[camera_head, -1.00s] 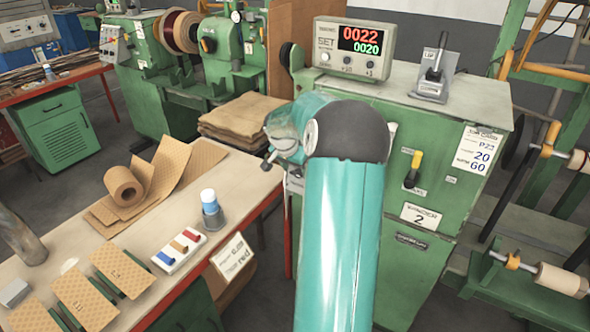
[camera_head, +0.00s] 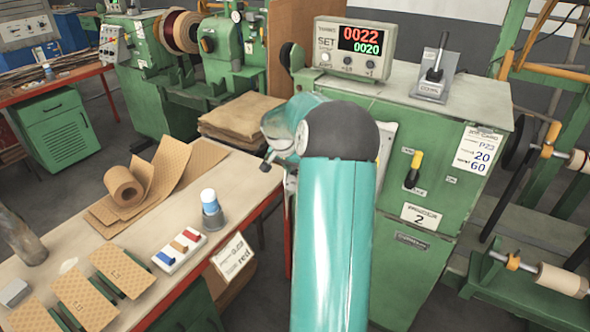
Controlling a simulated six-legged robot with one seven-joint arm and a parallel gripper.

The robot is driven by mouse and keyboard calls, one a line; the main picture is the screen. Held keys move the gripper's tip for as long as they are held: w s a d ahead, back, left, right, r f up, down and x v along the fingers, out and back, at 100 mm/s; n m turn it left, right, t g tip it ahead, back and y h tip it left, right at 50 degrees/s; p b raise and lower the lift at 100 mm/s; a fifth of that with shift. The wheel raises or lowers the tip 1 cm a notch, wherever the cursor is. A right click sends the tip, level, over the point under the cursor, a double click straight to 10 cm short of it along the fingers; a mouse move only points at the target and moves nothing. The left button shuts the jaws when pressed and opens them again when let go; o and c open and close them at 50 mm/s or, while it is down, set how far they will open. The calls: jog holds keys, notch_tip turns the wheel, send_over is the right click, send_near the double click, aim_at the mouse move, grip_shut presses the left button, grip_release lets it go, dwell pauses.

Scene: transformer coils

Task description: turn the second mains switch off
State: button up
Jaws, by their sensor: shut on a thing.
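The green winder cabinet (camera_head: 470,118) bears a plate (camera_head: 420,216) with the number 2. On its front is a lever switch (camera_head: 414,170) with a yellow grip at the top and a dark lower part. Small labels beside it are too small to read surely. A pale panel (camera_head: 386,146) on the same front is partly hidden behind my arm. My teal arm rises from the bottom to a dark elbow and bends away to the left. No part of my arm touches the yellow lever.
A counter box (camera_head: 352,48) with red and green digits and a small lever pedestal (camera_head: 434,78) stand on the cabinet. The workbench (camera_head: 135,262) at left holds a paper roll (camera_head: 125,187), coloured blocks and a blue-and-white bottle (camera_head: 209,203). Rollers are at right.

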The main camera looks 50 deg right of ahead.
jog(key=shift+w+a+f+n+g+h, duration=0.2)
jog(key=shift+w+f+n+g+h, duration=0.15)
jog(key=shift+n+g+h, duration=1.1)
jog(key=shift+w+a+f+n+g+h, duration=0.25)
jog(key=shift+n+g+h, duration=0.5)
jog(key=shift+n+g, duration=1.35)
jog(key=shift+w+a+f+n+g+h, duration=0.1)
jog(key=shift+w+f+n+g+h, duration=0.3)
jog(key=shift+n+g+h, duration=1.3)
jog(key=shift+n+t+y, duration=0.25)
jog(key=shift+n+y, duration=0.2)
jog(key=shift+y, duration=0.15)
jog(key=o, duration=1)
jog(key=v, duration=1.3)
jog(key=shift+w+a, duration=0.2)
jog(key=shift+a, duration=0.05)
jog(key=shift+r, duration=0.15)
